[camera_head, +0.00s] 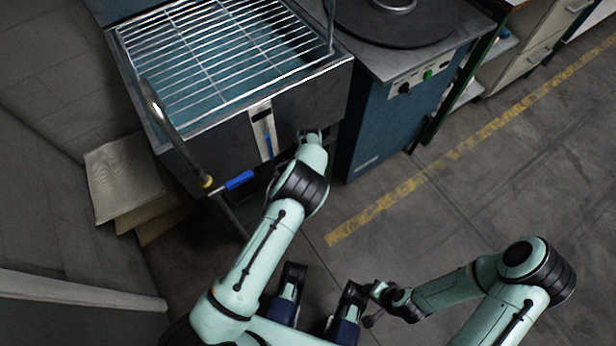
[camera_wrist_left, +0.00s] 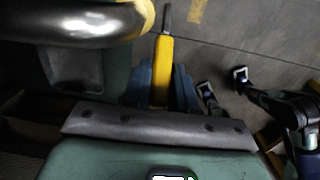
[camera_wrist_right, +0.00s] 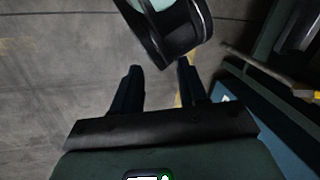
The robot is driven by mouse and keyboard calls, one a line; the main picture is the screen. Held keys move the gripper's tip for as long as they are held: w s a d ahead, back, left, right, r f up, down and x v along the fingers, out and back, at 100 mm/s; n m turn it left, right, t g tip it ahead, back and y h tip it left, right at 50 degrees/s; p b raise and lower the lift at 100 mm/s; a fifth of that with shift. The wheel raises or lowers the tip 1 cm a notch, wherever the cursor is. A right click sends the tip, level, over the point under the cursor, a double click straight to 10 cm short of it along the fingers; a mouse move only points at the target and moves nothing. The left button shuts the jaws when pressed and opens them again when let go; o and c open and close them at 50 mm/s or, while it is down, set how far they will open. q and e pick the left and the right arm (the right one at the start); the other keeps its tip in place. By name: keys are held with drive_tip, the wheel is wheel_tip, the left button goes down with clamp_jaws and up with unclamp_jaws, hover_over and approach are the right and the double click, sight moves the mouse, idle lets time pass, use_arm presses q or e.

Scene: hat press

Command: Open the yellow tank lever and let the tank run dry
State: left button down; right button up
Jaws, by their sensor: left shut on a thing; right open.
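The tank (camera_head: 300,95), a dark metal box under a wire rack, stands at the upper left in the head view. My left gripper (camera_wrist_left: 160,78) is at the right part of its front. In the left wrist view it is shut on the yellow lever (camera_wrist_left: 162,62), which lies between its blue fingers, with a grey tip beyond. In the head view my own wrist hides the lever and most of these fingers. My right gripper (camera_wrist_right: 158,82) is open and empty over the floor. The water level and any outflow are not clear.
A blue-handled valve (camera_head: 240,180) sits by a pipe with a yellow ring (camera_head: 207,182) at the tank's front left. A blue cabinet (camera_head: 385,120) with a dark round plate stands right of the tank. Cardboard (camera_head: 125,180) lies left. Floor at right is clear.

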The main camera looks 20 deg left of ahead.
use_arm(q)
drive_tip(key=shift+w+d+g+y+b, duration=0.4)
drive_tip(key=shift+g+b, duration=0.2)
drive_tip(key=shift+b, duration=0.65)
drive_tip(key=shift+r, duration=0.25)
use_arm(e)
drive_tip(key=w+d+f+t+h, duration=0.1)
drive_tip(key=w+d+f, duration=0.2)
drive_tip(key=w+f, duration=0.1)
drive_tip(key=shift+w+t, duration=0.3)
drive_tip(key=shift+w, duration=0.5)
use_arm(q)
drive_tip(key=c, duration=1)
unclamp_jaws()
drive_tip(key=shift+r, duration=0.2)
use_arm(e)
drive_tip(key=shift+a+r, duration=0.1)
use_arm(q)
wheel_tip(320, 180, up, 13)
drive_tip(key=w+p, duration=0.1)
drive_tip(key=p, duration=0.1)
drive_tip(key=shift+d, duration=0.4)
use_arm(e)
drive_tip(key=shift+g+y, duration=0.4)
drive_tip(key=shift+g, duration=0.2)
drive_tip(key=s, duration=0.1)
drive_tip(key=s+a+r, duration=0.2)
drive_tip(key=s, duration=0.1)
drive_tip(key=shift+r, duration=0.25)
